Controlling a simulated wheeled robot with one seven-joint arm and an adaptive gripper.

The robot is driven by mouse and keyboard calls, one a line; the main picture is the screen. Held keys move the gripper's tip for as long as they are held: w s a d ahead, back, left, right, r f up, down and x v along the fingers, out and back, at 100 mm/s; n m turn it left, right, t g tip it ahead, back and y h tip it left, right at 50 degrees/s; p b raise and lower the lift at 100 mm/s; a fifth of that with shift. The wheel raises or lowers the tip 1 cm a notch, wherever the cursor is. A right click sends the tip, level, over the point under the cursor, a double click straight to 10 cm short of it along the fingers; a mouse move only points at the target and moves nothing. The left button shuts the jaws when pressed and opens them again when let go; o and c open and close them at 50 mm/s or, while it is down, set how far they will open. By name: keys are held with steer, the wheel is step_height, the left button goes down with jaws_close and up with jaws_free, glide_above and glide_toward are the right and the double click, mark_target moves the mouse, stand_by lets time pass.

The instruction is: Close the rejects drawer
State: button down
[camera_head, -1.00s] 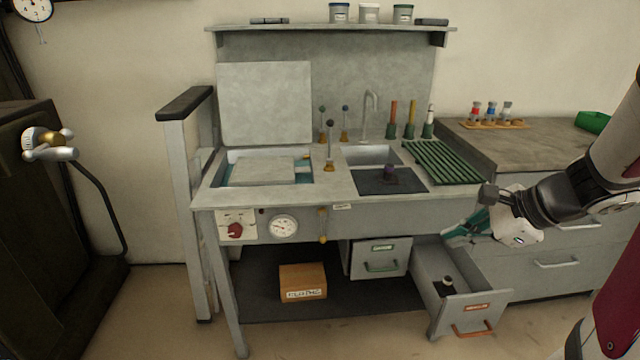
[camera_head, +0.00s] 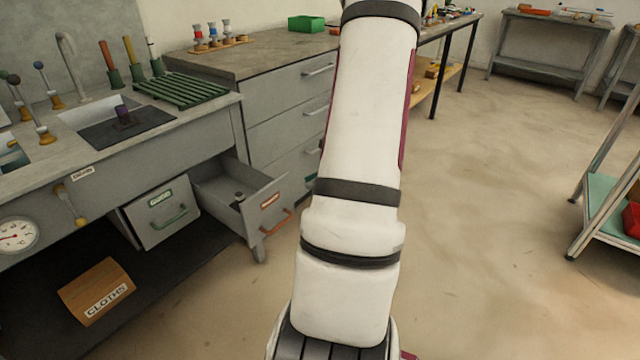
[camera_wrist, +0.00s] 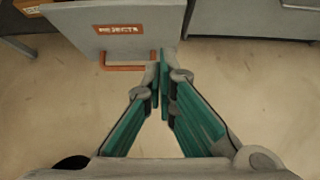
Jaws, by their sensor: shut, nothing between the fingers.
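The rejects drawer (camera_head: 264,208) is pulled out from under the sink bench, with an orange label and an orange handle (camera_head: 276,223) on its front. A small dark item with a light top (camera_head: 238,199) lies inside it. In the wrist view the drawer front (camera_wrist: 150,32) with its "REJECTS" label fills the upper left, and its handle (camera_wrist: 122,67) hangs at its lower edge. My gripper (camera_wrist: 160,66) is shut and empty, its fingertips just right of the handle's right end; whether they touch it I cannot tell. In the head view my arm hides the gripper.
A cloths box (camera_head: 96,290) lies on the low shelf. A grey cabinet (camera_head: 285,135) stands behind. Floor (camera_head: 490,200) to the right is open, up to a trolley (camera_head: 603,205).

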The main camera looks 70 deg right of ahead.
mark_target(285, 186)
steer(key=shift+w+d+f+b, duration=0.3)
steer(key=shift+w+f, duration=0.15)
steer(key=shift+w, duration=0.7)
steer(key=shift+w+d+f+b, duration=0.25)
steer(key=shift+w+f, duration=0.15)
steer(key=shift+w, duration=0.7)
steer(key=shift+w+d+f+b, duration=0.25)
steer(key=shift+w+f, duration=0.2)
steer(key=shift+w, duration=0.7)
